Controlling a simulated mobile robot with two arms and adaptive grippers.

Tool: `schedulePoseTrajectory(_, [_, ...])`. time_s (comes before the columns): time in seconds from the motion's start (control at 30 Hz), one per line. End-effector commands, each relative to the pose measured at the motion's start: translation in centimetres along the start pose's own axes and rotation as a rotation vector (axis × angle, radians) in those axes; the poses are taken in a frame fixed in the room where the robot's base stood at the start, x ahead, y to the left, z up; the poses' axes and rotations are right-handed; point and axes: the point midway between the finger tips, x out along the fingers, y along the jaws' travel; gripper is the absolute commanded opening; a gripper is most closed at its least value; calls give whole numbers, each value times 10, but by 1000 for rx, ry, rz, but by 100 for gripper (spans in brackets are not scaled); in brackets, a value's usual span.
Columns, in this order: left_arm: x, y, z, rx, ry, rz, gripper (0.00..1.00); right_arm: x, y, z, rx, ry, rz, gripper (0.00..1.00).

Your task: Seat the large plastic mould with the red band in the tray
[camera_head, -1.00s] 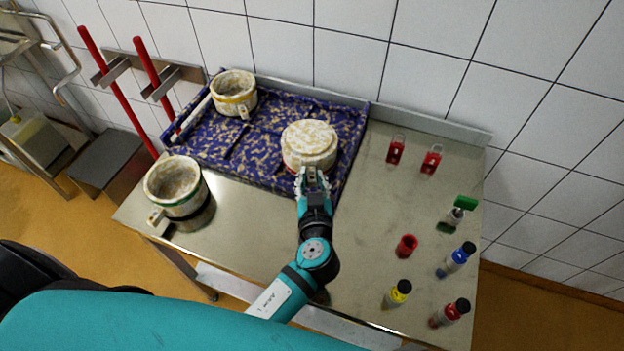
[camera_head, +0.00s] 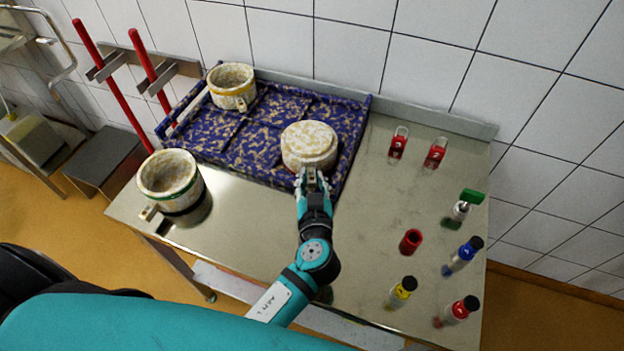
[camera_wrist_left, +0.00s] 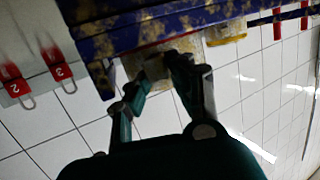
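The large cream-mottled mould (camera_head: 308,146) is at the front right part of the blue-and-gold tray (camera_head: 352,135). Its red band is hardly visible from the head; a red strip (camera_wrist_left: 165,45) shows in the left wrist view. My left gripper (camera_head: 311,180) is at the mould's near side. In the left wrist view its fingers (camera_wrist_left: 158,72) close around a cream part that looks like the handle. My right gripper is not in view.
A yellow-banded mould (camera_head: 232,88) stands in the tray's back left. A green-banded mould (camera_head: 171,182) stands on the steel table (camera_head: 245,215) left of the tray.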

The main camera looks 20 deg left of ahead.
Motion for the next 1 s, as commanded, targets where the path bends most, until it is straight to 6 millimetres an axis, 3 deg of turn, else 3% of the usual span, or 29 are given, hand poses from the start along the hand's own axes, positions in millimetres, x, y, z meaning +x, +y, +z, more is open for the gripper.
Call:
schedulePoseTrajectory(0.03, [0, 0, -1, -1, 2, 0, 28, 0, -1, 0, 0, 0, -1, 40])
schedulePoseTrajectory(0.2, [0, 0, -1, -1, 1, 0, 48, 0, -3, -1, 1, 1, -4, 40])
schedulePoseTrajectory(0.57, [-8, 1, 2, 0, -4, 2, 48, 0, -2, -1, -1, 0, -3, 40])
schedulePoseTrajectory(1.0, [-94, 0, 1, -2, -3, 0, 48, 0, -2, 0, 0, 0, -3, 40])
